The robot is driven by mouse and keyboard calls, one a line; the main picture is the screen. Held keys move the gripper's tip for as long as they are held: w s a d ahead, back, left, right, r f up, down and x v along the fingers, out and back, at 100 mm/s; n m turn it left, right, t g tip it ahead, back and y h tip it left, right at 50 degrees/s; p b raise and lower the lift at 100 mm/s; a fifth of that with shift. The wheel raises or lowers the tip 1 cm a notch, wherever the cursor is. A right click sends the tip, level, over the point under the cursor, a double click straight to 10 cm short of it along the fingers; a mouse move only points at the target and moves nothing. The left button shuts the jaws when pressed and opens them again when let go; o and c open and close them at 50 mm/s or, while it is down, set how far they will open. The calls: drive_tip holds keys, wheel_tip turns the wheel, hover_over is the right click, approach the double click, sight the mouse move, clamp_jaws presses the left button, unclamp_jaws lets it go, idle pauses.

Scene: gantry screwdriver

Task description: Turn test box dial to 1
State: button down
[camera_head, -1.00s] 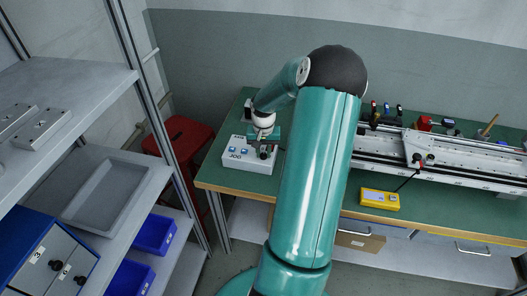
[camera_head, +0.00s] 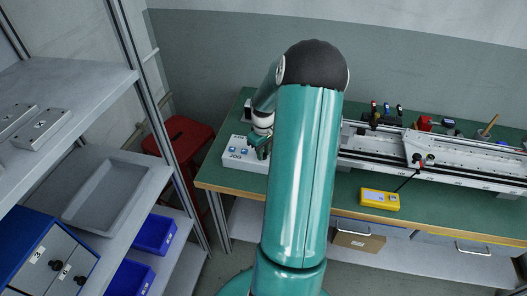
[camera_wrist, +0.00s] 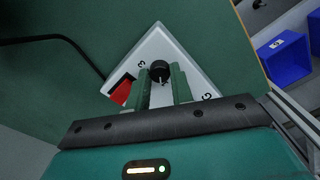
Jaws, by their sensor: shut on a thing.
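In the wrist view a white box face (camera_wrist: 150,45) shows a black round dial (camera_wrist: 160,68), a red part (camera_wrist: 122,92) and small marks too unclear to read fully. I take it for the same box. My gripper (camera_wrist: 160,76) has its two teal fingers on either side of the dial, shut on it. I cannot read which number the dial points to. In the head view my arm hides the right part of the box and most of my gripper.
A white gantry rail (camera_head: 390,158) lies along the bench to the right, with a yellow device (camera_head: 379,198) in front. A red stool (camera_head: 185,138) stands left of the bench. Grey shelving with a tray (camera_head: 105,195) and blue bins (camera_head: 155,233) fills the left.

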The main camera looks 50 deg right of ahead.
drive_tip(key=shift+n, duration=0.8)
drive_tip(key=c, duration=1.2)
unclamp_jaws()
wheel_tip(320, 180, up, 14)
drive_tip(key=shift+f, duration=0.1)
